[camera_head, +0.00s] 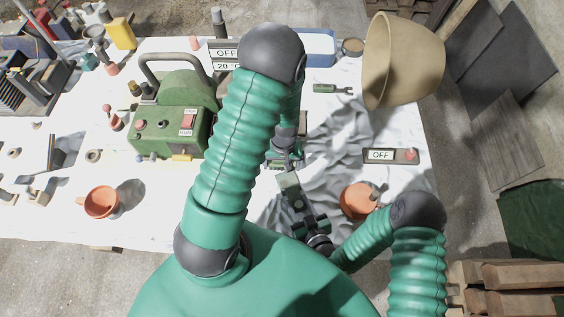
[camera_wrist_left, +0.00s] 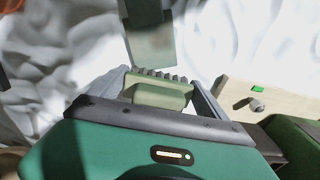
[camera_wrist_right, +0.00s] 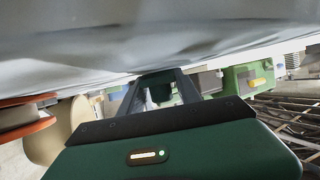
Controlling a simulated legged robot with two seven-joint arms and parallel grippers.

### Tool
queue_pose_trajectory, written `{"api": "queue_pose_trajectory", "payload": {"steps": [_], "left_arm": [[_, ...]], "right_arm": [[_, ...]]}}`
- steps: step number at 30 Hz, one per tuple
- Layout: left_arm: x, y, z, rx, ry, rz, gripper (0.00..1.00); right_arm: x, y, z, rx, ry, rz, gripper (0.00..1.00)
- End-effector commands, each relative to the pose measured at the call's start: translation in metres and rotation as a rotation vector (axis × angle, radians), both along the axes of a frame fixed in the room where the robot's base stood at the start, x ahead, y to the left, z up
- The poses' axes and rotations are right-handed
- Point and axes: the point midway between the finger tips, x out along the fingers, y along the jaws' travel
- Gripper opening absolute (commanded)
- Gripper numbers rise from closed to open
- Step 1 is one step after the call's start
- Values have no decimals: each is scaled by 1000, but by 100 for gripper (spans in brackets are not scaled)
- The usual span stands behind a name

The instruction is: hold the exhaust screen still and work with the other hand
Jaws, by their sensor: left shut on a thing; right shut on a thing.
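My left gripper (camera_head: 285,160) is beyond my right one in the head view, partly behind my own arm. In the left wrist view its fingers are shut on a small pale green block (camera_wrist_left: 158,92) with a dark toothed edge. A flat grey-green piece (camera_wrist_left: 150,45) with a darker end points at that edge; it also shows in the head view (camera_head: 288,183). My right gripper (camera_head: 300,205) is below it, shut on a dark green part (camera_wrist_right: 160,90) in the right wrist view. I cannot tell which held piece is the exhaust screen, or whether the two touch.
A green machine (camera_head: 160,125) with a red switch stands left on the white cloth. An OFF sign (camera_head: 380,155) with a red knob, an orange cup (camera_head: 358,200) and a big tan bowl (camera_head: 402,60) are right. Another orange cup (camera_head: 101,202) stands front left.

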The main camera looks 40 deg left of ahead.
Motion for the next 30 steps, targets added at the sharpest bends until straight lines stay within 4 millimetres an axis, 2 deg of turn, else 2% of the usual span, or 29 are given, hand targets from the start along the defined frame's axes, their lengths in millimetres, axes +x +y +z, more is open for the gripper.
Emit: {"api": "queue_pose_trajectory", "payload": {"steps": [16, 27, 30], "left_arm": [[-1, -1, -9, -1, 1, 0, 55], [-17, -33, -7, -1, 1, -2, 55], [-19, -36, -7, 0, 0, 0, 55]], "right_arm": [[0, -1, -1, -2, 1, 0, 0], [0, -1, -1, -2, 1, 0, 0], [0, 0, -1, -2, 1, 0, 0]]}}
